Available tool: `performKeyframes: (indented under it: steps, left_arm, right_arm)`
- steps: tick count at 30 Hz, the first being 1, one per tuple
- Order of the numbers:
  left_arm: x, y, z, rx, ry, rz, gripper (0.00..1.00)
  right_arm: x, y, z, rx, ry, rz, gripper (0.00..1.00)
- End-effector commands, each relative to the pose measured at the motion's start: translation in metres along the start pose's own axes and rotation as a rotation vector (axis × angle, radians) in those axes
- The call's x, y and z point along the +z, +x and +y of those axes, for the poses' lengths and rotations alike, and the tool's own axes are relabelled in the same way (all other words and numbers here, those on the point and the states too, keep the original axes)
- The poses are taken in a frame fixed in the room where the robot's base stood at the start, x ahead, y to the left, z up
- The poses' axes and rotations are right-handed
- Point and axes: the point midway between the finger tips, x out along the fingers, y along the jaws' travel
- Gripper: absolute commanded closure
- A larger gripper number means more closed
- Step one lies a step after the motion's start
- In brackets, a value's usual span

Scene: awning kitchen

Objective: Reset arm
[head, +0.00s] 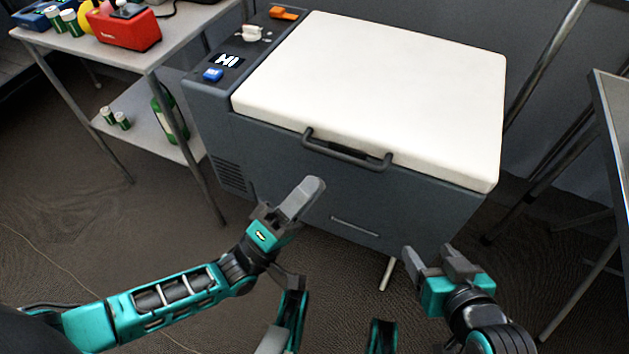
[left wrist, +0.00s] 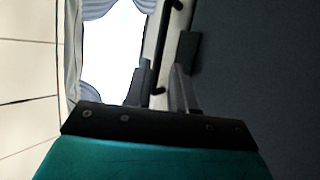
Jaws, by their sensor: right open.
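My left gripper (head: 312,187) is in front of the chest cooler (head: 290,180), just below its front handle, pointing up and right. It looks empty. The left wrist view shows its two fingers (left wrist: 165,75) apart with a gap between them. My right gripper (head: 432,256) is at the lower right, in front of the cooler's right part. Its two fingers are apart and nothing is between them.
The cooler's white lid (head: 385,90) is shut and has a dark handle (head: 345,152) at its front edge. A side table (head: 185,38) with cans and a red box (head: 128,28) stands at the left. Another table (head: 612,110) stands at the right edge. Open floor lies at the left.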

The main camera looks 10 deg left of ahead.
Motion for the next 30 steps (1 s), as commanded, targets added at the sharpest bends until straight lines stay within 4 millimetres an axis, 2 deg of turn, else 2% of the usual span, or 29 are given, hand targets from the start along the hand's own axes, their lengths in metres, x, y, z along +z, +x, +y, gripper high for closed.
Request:
performKeyframes:
  steps: [11, 16, 23, 26, 30]
  left_arm:
    - [0.0, 0.001, 0.001, 0.002, 0.001, 0.0, 0.76]
    - [0.007, 0.006, -0.002, -0.047, 0.057, 0.0, 0.76]
    - [0.029, 0.018, -0.013, -0.309, 0.365, -0.062, 0.76]
    - [0.03, 0.014, -0.019, -0.449, 0.529, -0.126, 0.76]
    - [0.025, -0.003, -0.025, -0.647, 0.745, -0.251, 0.76]
  right_arm:
    - [-0.001, 0.001, 0.0, 0.0, -0.001, 0.002, 0.36]
    - [-0.004, 0.002, 0.001, 0.0, -0.002, 0.008, 0.36]
    - [-0.005, 0.002, 0.001, 0.0, -0.003, 0.01, 0.36]
    - [-0.005, 0.002, 0.001, 0.0, -0.003, 0.01, 0.36]
    - [-0.005, 0.002, 0.0, -0.001, -0.004, 0.009, 0.36]
